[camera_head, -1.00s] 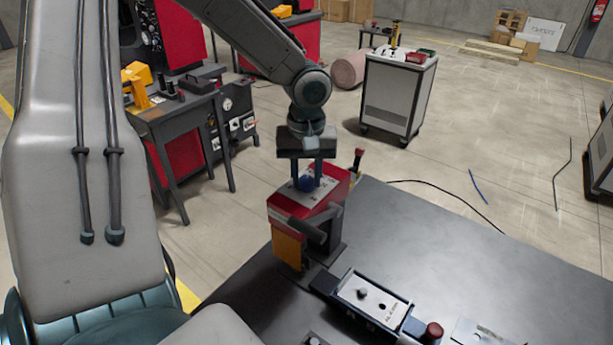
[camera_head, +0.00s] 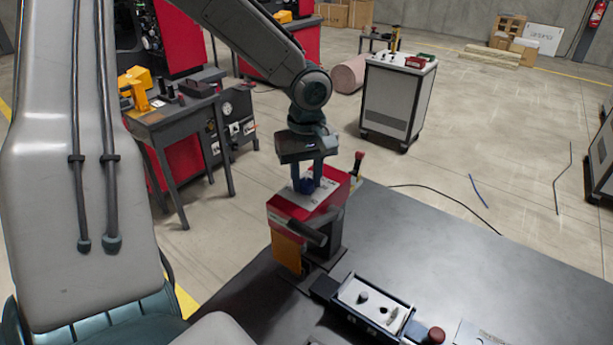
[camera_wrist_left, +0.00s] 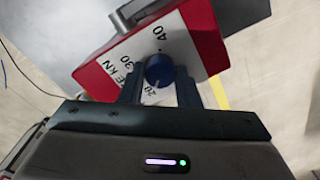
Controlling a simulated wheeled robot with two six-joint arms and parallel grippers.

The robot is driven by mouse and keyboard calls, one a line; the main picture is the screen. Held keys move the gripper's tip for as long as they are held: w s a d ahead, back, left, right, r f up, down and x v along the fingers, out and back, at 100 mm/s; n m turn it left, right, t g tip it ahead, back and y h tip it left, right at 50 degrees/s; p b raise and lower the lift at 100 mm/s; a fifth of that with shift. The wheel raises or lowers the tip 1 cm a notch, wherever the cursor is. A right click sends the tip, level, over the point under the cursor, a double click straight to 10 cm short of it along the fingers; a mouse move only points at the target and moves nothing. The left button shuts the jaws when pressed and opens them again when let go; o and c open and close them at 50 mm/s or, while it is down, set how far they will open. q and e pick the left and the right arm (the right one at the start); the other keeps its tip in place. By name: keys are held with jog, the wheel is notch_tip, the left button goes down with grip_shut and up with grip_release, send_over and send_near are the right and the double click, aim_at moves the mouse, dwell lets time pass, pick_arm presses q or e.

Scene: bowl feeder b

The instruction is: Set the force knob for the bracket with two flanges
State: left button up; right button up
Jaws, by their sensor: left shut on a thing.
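The blue force knob (camera_head: 304,187) sits on the sloping top of a red machine (camera_head: 290,210) at the table's corner. In the left wrist view the knob (camera_wrist_left: 158,71) stands on a white dial plate (camera_wrist_left: 172,45) printed with 20, 30, 40 and "KN". My left gripper (camera_head: 307,184) comes down from above, shut with one finger on each side of the knob. I cannot identify a bracket with two flanges. My right gripper is in neither view.
A pale plate (camera_head: 482,335) lies at the bottom edge. A red-tipped lever (camera_head: 357,160) stands behind the machine. The table's middle is clear.

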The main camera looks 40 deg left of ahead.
aim_at(307, 181)
pick_arm(q)
jog(key=shift+w, duration=0.1)
jog(key=o, duration=1)
jog(key=shift+c, duration=0.2)
notch_tip(307, 181, up, 11)
jog(key=shift+f, duration=0.1)
